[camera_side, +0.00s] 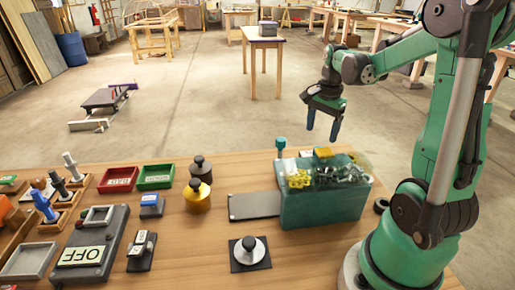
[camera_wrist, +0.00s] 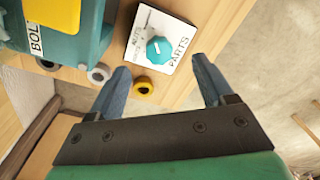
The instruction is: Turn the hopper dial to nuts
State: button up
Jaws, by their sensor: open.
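The dial is a faceted teal knob (camera_wrist: 158,49) on a white plate (camera_wrist: 177,27) in the wrist view. The plate reads PARTS along its right side; smaller lettering at its left looks like NUTS. I cannot tell for sure which word the knob points to. The teal hopper (camera_side: 322,207) stands on the bench in the side view, with yellow and metal pieces under a clear cover. My gripper (camera_side: 322,132) is open and empty, above and behind the hopper. In the wrist view my gripper (camera_wrist: 160,66) has its fingers apart, with the knob just beyond and between their tips.
A yellow ring (camera_wrist: 144,85) and a grey ring (camera_wrist: 99,73) lie near the plate. A teal-topped post (camera_side: 281,147) rises behind the hopper. A grey plate (camera_side: 254,206), weights (camera_side: 198,194), a round knob on a black base (camera_side: 250,252) and trays stand left of the hopper.

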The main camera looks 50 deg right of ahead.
jog(key=shift+s+d+f, duration=0.15)
jog(key=shift+d+f, duration=0.15)
jog(key=shift+f, duration=2.6)
grip_shut()
